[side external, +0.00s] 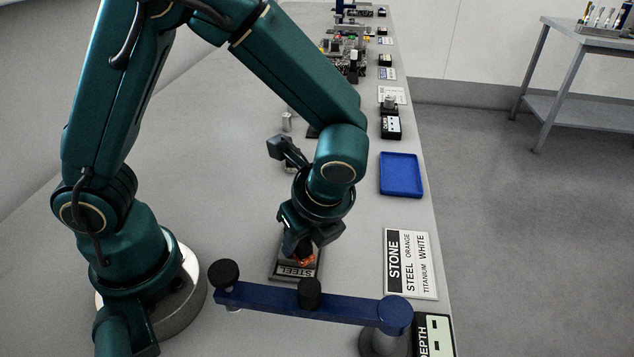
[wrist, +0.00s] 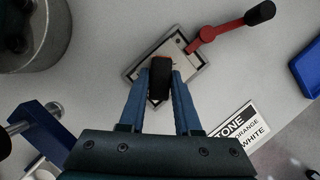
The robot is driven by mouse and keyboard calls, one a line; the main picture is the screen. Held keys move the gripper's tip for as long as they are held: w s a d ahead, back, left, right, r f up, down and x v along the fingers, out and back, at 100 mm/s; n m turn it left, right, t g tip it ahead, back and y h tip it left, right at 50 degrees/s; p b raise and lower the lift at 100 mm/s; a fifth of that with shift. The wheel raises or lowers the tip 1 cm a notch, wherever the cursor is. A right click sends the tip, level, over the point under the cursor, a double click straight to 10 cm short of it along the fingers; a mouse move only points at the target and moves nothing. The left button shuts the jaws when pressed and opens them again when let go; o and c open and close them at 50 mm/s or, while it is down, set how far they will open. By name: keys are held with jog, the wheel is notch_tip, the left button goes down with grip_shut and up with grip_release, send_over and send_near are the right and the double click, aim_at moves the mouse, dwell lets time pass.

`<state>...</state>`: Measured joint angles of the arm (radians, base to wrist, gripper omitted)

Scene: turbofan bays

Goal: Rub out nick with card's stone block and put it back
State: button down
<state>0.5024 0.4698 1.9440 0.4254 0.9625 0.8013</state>
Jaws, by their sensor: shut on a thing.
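My gripper (wrist: 161,80) is shut on a dark block with an orange edge (wrist: 161,64); a bit of orange also shows below my gripper (side external: 298,250) in the side view. The block is at the steel plate (side external: 283,273), which is labelled STEEL; I cannot tell whether they touch. In the wrist view the plate (wrist: 140,72) sits under the fingers, partly hidden. The nick cannot be made out. The stone card (side external: 410,263) lies to the right and pairs steel with orange and titanium with white.
A red clamp lever (wrist: 225,30) with a black grip reaches over the plate's edge. A blue bar (side external: 345,306) with black knobs stands in front of the plate. An empty blue tray (side external: 401,175) lies beyond the card. A depth gauge (side external: 433,336) is at the near right edge.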

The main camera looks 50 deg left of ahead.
jog(key=shift+w+a, duration=0.5)
jog(key=shift+w, duration=0.05)
jog(key=shift+w+a, duration=0.1)
jog(key=shift+w+a, duration=0.65)
jog(key=shift+a, duration=0.05)
jog(key=shift+s+d, duration=0.8)
jog(key=shift+d, duration=0.05)
jog(key=shift+s+d, duration=0.75)
jog(key=shift+w+a, duration=0.8)
